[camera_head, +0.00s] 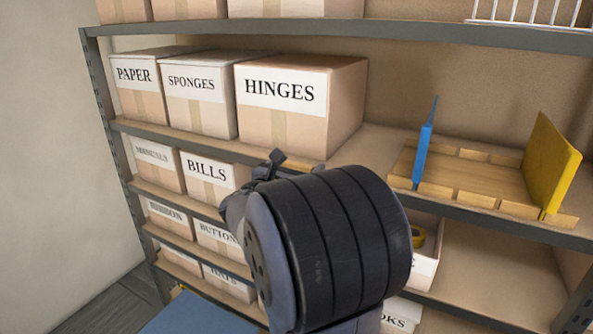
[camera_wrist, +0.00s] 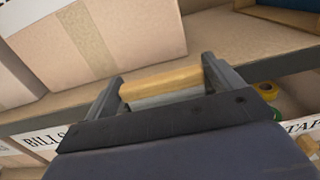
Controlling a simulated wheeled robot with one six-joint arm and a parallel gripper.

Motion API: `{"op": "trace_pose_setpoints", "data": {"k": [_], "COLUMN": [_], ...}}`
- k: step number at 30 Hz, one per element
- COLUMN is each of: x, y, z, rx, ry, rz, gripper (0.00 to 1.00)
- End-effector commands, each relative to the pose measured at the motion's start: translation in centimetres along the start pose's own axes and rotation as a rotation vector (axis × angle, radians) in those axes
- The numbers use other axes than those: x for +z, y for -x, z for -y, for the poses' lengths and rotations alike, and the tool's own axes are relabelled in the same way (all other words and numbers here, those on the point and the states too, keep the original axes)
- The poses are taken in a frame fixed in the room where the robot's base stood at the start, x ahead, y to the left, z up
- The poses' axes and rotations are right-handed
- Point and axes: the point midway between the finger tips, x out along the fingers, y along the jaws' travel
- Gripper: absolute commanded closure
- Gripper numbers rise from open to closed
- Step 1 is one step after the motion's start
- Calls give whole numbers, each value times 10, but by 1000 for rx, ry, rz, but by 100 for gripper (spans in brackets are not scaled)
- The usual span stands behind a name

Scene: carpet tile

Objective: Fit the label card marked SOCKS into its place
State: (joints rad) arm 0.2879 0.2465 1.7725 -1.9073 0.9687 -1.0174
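My gripper (camera_wrist: 163,85) is closed on the two ends of a tan wooden-looking bar (camera_wrist: 160,82) with a pale strip along its lower side. I cannot see any lettering on it, so I cannot tell whether it is the SOCKS card. In the head view my gripper (camera_head: 272,165) is in front of the shelf edge, below the HINGES box, and my dark wrist hides most of what it holds. No card reading SOCKS is legible in either view, and no empty label place is clearly visible.
Labelled boxes PAPER (camera_head: 137,85), SPONGES (camera_head: 197,95), HINGES (camera_head: 290,105) and BILLS (camera_head: 208,172) stand on the shelves. A wooden rack (camera_head: 470,178) holds blue (camera_head: 425,145) and yellow (camera_head: 550,165) panels. An open box labelled TAP… (camera_wrist: 303,126) is at right.

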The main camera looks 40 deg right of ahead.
Motion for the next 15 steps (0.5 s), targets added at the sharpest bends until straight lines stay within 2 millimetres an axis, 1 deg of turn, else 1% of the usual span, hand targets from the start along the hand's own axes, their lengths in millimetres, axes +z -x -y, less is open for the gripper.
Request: {"op": "trace_pose_setpoints", "data": {"k": [1, 2, 11, 15], "x": [0, 0, 0, 0], "y": [0, 0, 0, 0], "z": [0, 0, 0, 0], "rx": [0, 0, 0, 0], "ry": [0, 0, 0, 0], "rz": [0, 0, 0, 0], "gripper": [16, 19, 43, 45]}}
